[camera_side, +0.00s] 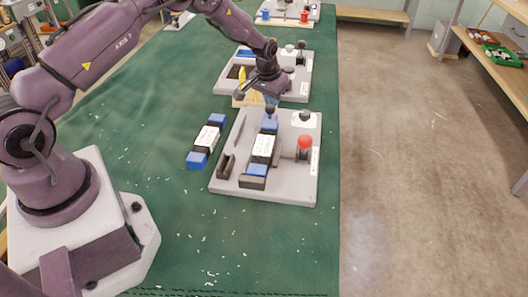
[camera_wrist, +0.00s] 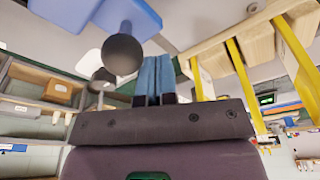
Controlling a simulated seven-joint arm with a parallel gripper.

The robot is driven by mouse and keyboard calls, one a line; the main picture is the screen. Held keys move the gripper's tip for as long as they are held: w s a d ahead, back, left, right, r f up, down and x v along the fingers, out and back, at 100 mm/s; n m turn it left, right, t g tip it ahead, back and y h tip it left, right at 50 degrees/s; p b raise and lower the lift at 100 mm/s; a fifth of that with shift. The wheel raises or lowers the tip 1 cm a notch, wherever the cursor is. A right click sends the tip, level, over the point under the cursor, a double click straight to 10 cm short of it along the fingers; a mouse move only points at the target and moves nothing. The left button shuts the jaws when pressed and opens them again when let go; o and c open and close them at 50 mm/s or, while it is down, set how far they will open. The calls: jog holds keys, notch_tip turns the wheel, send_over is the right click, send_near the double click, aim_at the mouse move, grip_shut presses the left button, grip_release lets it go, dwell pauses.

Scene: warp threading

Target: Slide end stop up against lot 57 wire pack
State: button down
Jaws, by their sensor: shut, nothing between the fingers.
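A wire pack (camera_side: 263,149) with blue ends and a white label lies lengthwise on the near grey board. I cannot read a lot number on it. A black ball knob (camera_side: 270,109) stands at its far end, perhaps on the end stop, whose body I cannot make out. The knob also shows in the wrist view (camera_wrist: 122,54), its stem beside a blue block (camera_wrist: 100,12). I cannot tell whether stop and pack touch. My gripper (camera_side: 269,101) is shut and empty close to the knob; its blue fingers (camera_wrist: 155,72) press together just right of it.
The board (camera_side: 285,193) also carries a red ball lever (camera_side: 305,142), a grey knob (camera_side: 305,115) and a dark block (camera_side: 227,166). A similar pack (camera_side: 207,140) lies on the green mat (camera_side: 165,215) to the left. Another fixture board (camera_side: 228,82) stands behind my gripper.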

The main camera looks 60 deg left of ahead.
jog(key=shift+w+a, duration=0.25)
jog(key=shift+a, duration=0.05)
jog(key=shift+r, duration=0.25)
notch_tip(320, 180, up, 7)
jog(key=shift+f, duration=0.2)
dwell(0.4)
jog(key=s, duration=0.1)
jog(key=s+f, duration=0.1)
jog(key=s+d+g, duration=0.1)
jog(key=shift+s+f, duration=0.15)
jog(key=shift+s, duration=0.15)
jog(key=s+d+r+m+t, duration=0.1)
jog(key=s+d+r, duration=0.4)
jog(key=s+r, duration=0.3)
jog(key=s+d+r+m+t, duration=0.1)
jog(key=s+d+r, duration=0.3)
jog(key=s+r, duration=0.4)
jog(key=s+d+r+m+t, duration=0.1)
jog(key=s+d+r, duration=0.4)
jog(key=s, duration=0.9)
notch_tip(320, 180, up, 4)
jog(key=shift+s+d+f+t+h, duration=0.2)
jog(key=shift+d+f+t+h, duration=0.1)
jog(key=shift+t, duration=0.4)
